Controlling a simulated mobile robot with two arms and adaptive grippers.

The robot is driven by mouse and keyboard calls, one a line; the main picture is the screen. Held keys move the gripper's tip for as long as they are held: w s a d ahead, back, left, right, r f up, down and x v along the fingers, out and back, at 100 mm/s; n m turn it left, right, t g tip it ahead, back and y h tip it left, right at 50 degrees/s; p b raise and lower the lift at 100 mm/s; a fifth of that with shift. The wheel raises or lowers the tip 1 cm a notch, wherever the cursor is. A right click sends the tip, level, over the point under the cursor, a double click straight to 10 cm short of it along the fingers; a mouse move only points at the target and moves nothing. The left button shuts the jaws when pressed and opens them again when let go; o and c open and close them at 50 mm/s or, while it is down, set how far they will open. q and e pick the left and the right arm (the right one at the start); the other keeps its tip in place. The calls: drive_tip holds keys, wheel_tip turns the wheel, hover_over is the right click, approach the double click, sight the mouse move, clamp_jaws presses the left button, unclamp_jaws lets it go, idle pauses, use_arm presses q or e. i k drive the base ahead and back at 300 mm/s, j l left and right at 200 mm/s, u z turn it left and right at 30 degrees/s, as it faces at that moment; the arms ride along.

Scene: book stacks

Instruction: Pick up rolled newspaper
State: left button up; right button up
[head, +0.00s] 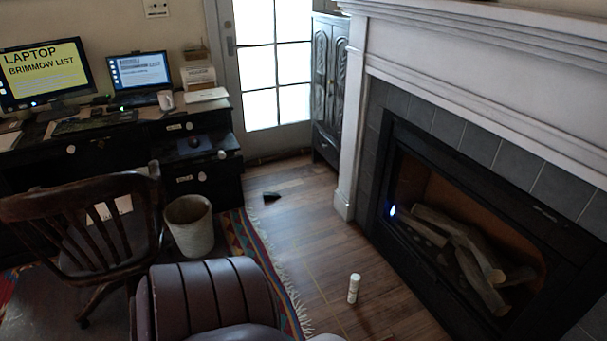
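A small white cylinder (353,288) with faint markings stands upright on the wooden floor, in front of the fireplace in the lower right of the head view. It looks like it could be the rolled newspaper, but it is too small to be sure. Nothing touches it. Neither of my grippers is in view.
A fireplace (480,120) with logs (460,245) fills the right side. A brown leather seat (210,297), a waste bin (188,226), a wooden chair (85,225) and a desk (110,128) stand left.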

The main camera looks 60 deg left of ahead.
sight(355, 279)
drive_tip(key=u, duration=1.6)
drive_tip(key=i+j+z, duration=0.1)
drive_tip(key=i+j, duration=0.1)
drive_tip(key=j, duration=0.05)
